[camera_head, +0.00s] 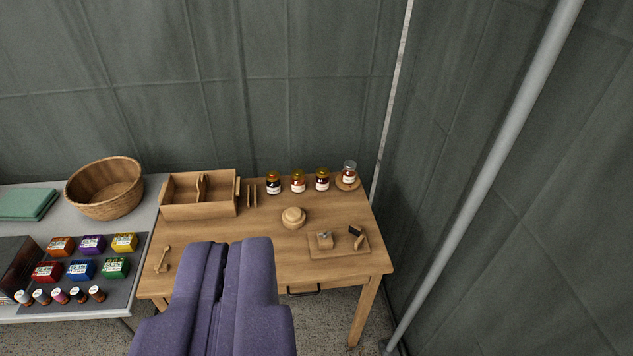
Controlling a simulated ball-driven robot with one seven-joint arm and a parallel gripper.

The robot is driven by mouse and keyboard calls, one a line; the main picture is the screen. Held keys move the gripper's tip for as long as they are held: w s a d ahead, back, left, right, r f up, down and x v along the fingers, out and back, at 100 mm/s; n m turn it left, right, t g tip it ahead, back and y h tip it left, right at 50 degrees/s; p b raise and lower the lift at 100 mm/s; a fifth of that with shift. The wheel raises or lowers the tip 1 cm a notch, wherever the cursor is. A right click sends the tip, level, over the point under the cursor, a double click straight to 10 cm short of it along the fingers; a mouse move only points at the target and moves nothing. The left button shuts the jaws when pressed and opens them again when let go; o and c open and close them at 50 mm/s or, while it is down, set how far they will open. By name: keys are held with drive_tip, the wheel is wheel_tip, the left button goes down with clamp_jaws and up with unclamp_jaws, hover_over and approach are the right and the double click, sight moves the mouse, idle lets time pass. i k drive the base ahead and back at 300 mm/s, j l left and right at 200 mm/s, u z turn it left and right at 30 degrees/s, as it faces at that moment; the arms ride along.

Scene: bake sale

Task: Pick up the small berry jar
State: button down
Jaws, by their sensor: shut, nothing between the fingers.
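Several small jars with white labels stand in a row at the back right of the wooden table (340,274). The leftmost jar (274,183) is dark with an amber lid, then comes a redder jar (298,182), then a dark red jar (322,180). A jar with a pale, clear-looking top (349,172) stands at the right end on a round wooden base. The labels are too small to read, so I cannot tell which is the berry jar. My purple gripper (227,245) is shut and empty in the foreground, nearer than the jars and to their left.
A wooden divided box (200,211) stands left of the jars, with small wooden sticks (252,196) between. A round wooden piece (293,218) and a board (330,251) with small items lie in front. A basket (104,188) and coloured boxes occupy the grey table.

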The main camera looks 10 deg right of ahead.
sight(273, 184)
drive_tip(key=i+j, duration=0.15)
drive_tip(key=i, duration=0.45)
drive_tip(key=i+j, duration=0.15)
drive_tip(key=i, duration=0.45)
drive_tip(key=i+j, duration=0.1)
drive_tip(key=i, duration=0.5)
drive_tip(key=i+j, duration=0.15)
drive_tip(key=i, duration=0.4)
